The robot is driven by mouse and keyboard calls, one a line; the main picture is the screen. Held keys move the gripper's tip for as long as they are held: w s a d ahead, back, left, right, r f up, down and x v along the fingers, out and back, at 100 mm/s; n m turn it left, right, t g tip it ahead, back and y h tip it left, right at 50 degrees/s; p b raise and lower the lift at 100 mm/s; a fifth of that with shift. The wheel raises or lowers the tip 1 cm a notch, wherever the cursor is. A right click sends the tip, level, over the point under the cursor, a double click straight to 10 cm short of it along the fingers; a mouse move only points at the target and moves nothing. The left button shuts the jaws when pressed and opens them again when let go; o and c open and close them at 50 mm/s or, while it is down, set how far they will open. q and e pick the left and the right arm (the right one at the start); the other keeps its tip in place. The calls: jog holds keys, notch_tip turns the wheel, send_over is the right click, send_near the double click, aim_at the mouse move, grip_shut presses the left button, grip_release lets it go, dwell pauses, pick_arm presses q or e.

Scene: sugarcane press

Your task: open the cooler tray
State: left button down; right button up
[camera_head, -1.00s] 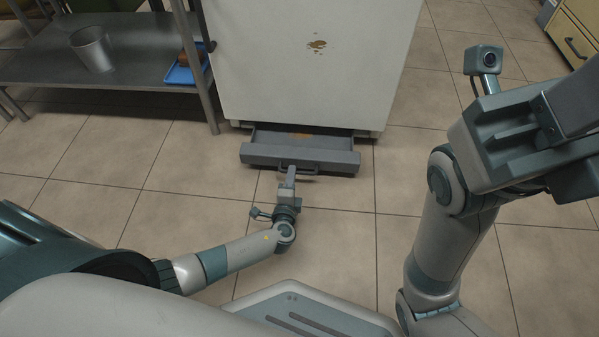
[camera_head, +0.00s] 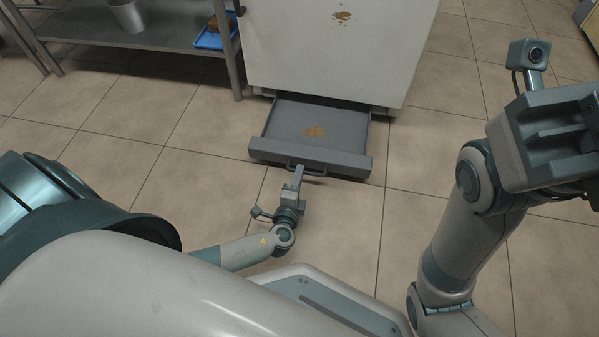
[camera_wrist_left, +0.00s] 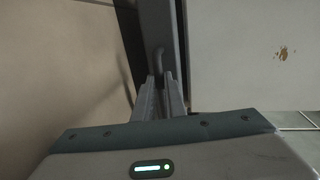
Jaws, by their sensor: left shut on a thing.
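The cooler tray (camera_head: 338,126) is a grey drawer at the foot of the white cooler (camera_head: 325,50). It stands well out from the cooler, and a brown stain shows on its floor. Its front panel (camera_head: 345,163) carries a dark bar handle (camera_head: 314,174). My left gripper (camera_head: 298,172) is at the left part of this handle, shut on it. In the left wrist view the gripper fingers (camera_wrist_left: 160,95) close around the handle's end (camera_wrist_left: 159,62). My right arm shows at the right, but its fingertips are out of view.
A metal shelf (camera_head: 90,37) stands left of the cooler, with a metal cup (camera_head: 127,16) and a blue tray (camera_head: 214,40) on it. A brown stain (camera_head: 342,16) marks the cooler's front. The tiled floor around the drawer is clear.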

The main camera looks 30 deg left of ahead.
pick_arm(q)
jog(key=c, duration=1.8)
grip_release()
jog(key=shift+w, duration=0.1)
